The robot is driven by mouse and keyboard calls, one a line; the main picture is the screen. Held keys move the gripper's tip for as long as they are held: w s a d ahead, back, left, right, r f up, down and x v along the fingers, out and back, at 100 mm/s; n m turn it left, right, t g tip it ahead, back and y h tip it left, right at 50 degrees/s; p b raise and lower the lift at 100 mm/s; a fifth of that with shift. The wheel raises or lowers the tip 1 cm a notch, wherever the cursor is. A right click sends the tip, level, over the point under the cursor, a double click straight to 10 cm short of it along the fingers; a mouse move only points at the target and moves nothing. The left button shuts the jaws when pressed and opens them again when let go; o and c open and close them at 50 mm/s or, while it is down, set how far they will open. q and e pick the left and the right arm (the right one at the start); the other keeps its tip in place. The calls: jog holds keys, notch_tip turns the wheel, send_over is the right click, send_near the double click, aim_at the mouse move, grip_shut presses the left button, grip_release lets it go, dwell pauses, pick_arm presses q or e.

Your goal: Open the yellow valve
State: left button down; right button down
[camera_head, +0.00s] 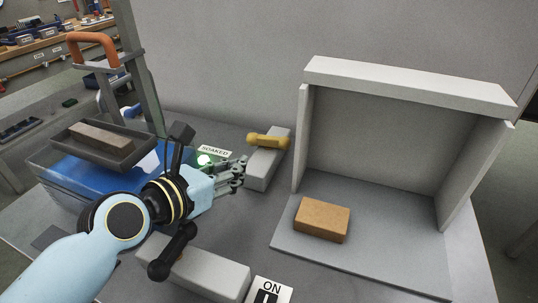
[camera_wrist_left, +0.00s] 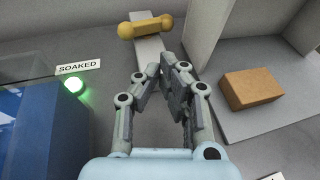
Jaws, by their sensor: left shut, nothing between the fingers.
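The yellow valve (camera_head: 267,141) is a short bar with rounded ends on top of a light grey block (camera_head: 262,170), left of the open booth. In the left wrist view the valve (camera_wrist_left: 146,26) lies beyond the fingertips, at the top. Its bar lies across the block's length. My left gripper (camera_head: 242,166) is shut and empty, just in front and to the left of the valve, apart from it. In the wrist view the fingers (camera_wrist_left: 170,78) hide part of the block. My right gripper is in neither view.
A blue tank (camera_head: 75,182) with a tray holding a brick (camera_head: 98,136) stands left. A green light (camera_head: 204,160) glows by the SOAKED label (camera_head: 214,150). A black-handled block (camera_head: 215,275) and ON sign (camera_head: 268,291) are in front. An orange-brown brick (camera_head: 322,219) lies in the booth (camera_head: 400,84).

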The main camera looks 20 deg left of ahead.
aim_at(268, 141)
pick_arm(q)
jog(key=b+x, duration=0.2)
jog(key=x, duration=0.9)
jog(key=shift+w+d+f, duration=0.1)
jog(key=shift+w, duration=0.15)
